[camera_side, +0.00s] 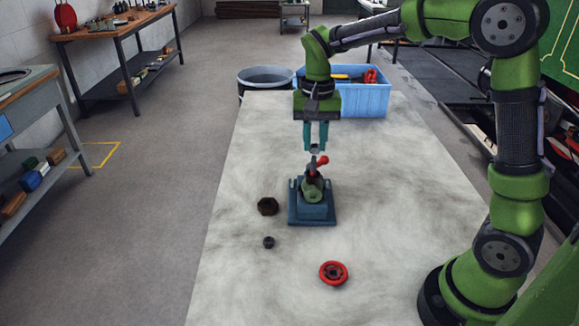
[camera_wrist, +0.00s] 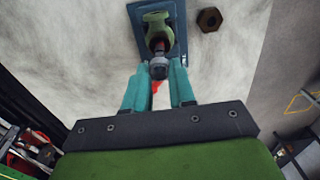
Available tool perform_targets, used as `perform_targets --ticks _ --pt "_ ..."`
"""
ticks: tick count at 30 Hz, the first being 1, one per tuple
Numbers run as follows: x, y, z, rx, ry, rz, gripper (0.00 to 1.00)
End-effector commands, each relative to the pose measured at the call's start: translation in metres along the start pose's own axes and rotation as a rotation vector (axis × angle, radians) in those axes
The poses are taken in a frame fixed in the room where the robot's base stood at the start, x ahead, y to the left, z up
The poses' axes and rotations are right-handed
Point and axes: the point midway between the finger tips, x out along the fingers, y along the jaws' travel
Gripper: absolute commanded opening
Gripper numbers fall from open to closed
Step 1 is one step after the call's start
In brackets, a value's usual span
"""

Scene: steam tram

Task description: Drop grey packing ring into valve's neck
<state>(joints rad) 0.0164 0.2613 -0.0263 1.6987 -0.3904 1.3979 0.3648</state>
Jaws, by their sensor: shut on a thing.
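My gripper (camera_side: 315,147) points down above the valve (camera_side: 312,188), its teal fingers shut on the small grey packing ring (camera_side: 315,148). In the wrist view the ring (camera_wrist: 159,68) sits between the fingertips of my gripper (camera_wrist: 159,72), in line with the valve's dark neck. A small gap seems to show between ring and valve in the side view. The ring hides part of the neck in the wrist view.
On the pale table lie a brown hex nut (camera_side: 267,206), a small dark ring-shaped piece (camera_side: 268,242) and a red handwheel (camera_side: 333,273). A blue crate (camera_side: 362,100) and a dark bucket (camera_side: 265,78) stand behind. The table's left front is clear.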

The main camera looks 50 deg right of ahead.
Motion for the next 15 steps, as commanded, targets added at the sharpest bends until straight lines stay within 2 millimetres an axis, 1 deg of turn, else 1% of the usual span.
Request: perform_targets --ticks 15 --pt "0.0041 0.0 -0.0001 0.0 0.0 0.0 0.0"
